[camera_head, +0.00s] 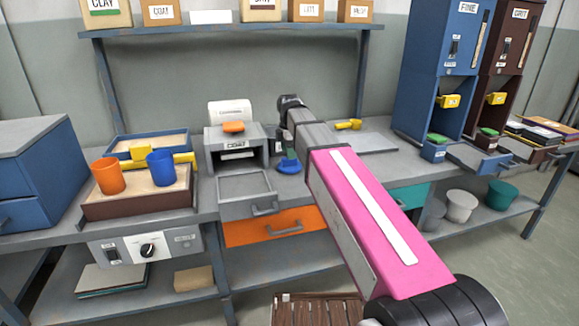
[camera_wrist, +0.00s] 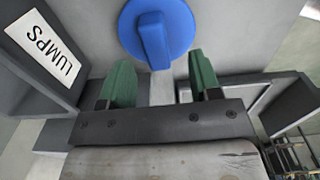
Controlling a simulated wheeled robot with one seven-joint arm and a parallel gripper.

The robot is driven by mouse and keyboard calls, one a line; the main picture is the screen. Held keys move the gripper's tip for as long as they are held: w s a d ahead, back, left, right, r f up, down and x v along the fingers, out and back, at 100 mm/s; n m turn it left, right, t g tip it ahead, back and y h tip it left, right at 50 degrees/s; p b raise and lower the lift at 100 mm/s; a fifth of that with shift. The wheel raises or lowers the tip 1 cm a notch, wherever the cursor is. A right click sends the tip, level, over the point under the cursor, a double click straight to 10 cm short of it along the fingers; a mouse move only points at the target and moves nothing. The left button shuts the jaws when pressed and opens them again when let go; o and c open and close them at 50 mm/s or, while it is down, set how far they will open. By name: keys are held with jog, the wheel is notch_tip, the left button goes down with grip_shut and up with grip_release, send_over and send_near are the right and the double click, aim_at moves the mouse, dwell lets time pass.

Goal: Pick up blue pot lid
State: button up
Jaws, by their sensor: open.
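The blue pot lid (camera_wrist: 178,27) is a round disc with a raised bar handle, seen from above at the top of the wrist view. In the head view the lid (camera_head: 289,167) lies on the grey bench, right of the grey labelled box. My gripper (camera_wrist: 160,64) is open, its two green fingers apart and nothing between them. The lid's handle is just beyond the fingertips, roughly in line with the gap; I cannot tell whether they touch. In the head view my arm partly hides the gripper above the lid.
The grey labelled box (camera_head: 213,150) stands close left of the lid. A grey tray (camera_head: 246,185) is in front of it. An orange cup (camera_head: 108,176) and a blue cup (camera_head: 161,168) stand further left. A yellow scoop (camera_head: 349,125) lies behind my arm to the right.

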aim_at(289, 163)
jog(key=f, duration=0.4)
jog(key=shift+w+d+f, duration=0.1)
jog(key=shift+w+f, duration=0.1)
jog(key=shift+w, duration=0.05)
jog(key=c, duration=1)
jog(key=shift+r, duration=0.1)
